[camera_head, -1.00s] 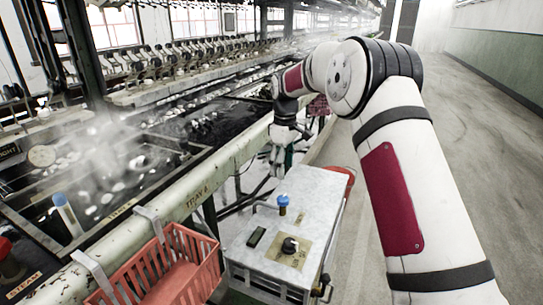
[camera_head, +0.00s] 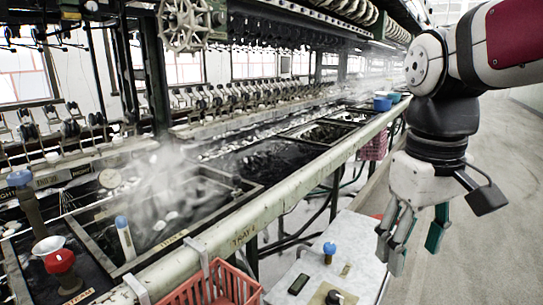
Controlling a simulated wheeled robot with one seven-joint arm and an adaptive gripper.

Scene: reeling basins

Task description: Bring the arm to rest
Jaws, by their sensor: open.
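My gripper (camera_head: 412,240) hangs from my arm at the right of the head view, fingers pointing down. Its fingers are spread apart and nothing shows between them. It is above and to the right of the grey-topped cart (camera_head: 355,250), at the cart's right edge in the picture; I cannot tell its height. My white and dark red arm comes in from the upper right corner and bends down at a dark wrist.
A long pale rail (camera_head: 262,212) runs beside the steaming basins (camera_head: 170,205). A red basket (camera_head: 212,288) hangs on the rail's near side. A blue-capped knob (camera_head: 329,250) stands on the cart. Open floor (camera_head: 480,220) lies to the right.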

